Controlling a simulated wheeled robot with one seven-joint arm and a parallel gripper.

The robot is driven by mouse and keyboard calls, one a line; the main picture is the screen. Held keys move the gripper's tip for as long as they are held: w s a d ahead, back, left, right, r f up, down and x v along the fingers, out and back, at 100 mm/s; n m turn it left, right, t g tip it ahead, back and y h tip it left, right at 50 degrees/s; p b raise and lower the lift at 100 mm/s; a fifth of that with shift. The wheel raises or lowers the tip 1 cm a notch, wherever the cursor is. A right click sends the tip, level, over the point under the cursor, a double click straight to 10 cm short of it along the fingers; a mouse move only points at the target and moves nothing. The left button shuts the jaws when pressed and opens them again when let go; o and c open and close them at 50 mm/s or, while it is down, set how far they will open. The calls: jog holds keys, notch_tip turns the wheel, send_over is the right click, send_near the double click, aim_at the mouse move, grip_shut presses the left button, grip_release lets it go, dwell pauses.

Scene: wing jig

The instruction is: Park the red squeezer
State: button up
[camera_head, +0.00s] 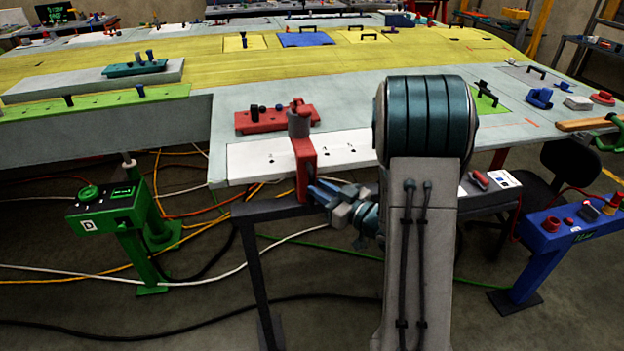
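The red squeezer (305,163) is an upright red body with a grey cylinder at its top. It is at the front edge of the wing, in front of the white strip (262,160), and its lower end reaches below that edge. My gripper (318,194), with blue-grey fingers, comes from the right and meets the lower part of the squeezer. The fingertips overlap the red body, and whether they are closed around it is not clear. A red block (262,119) with dark pegs lies on the wing just behind the squeezer.
A teal block (135,69) and a green rail (95,101) lie on the left. A green pedestal (112,212) stands front left, a blue pedestal (566,232) at right. Cables cross the floor. My arm hides part of the wing.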

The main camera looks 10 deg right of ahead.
aim_at(312, 201)
jog(key=shift+p+x, duration=0.3)
jog(key=shift+x, duration=1.3)
grip_shut()
